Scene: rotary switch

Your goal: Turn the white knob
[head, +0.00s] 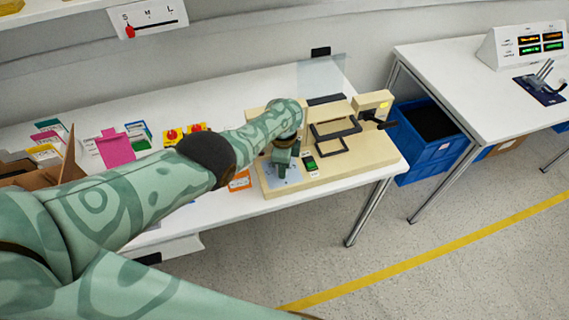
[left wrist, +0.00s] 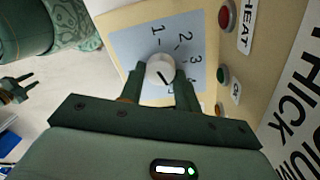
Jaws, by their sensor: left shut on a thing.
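The white knob (left wrist: 160,69) sits on a pale blue dial plate (left wrist: 131,47) with numbers 1, 2, 3 and a partly hidden one around it. A short dark line shows on the knob; I cannot tell which number it points to. My left gripper (left wrist: 160,84) has its two fingers on either side of the knob, shut on it. In the head view my left gripper (head: 283,165) is over the dial plate (head: 271,176) and hides the knob. My right gripper (left wrist: 20,88) seems to show small at the left edge of the left wrist view, fingers apart, empty.
The dial is on a beige machine (head: 370,151) with a dark frame and side crank. Red (left wrist: 226,15) and green (left wrist: 222,75) buttons sit beside the dial. Cards and a cardboard box (head: 68,160) lie left on the white table. A blue crate (head: 428,153) stands right.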

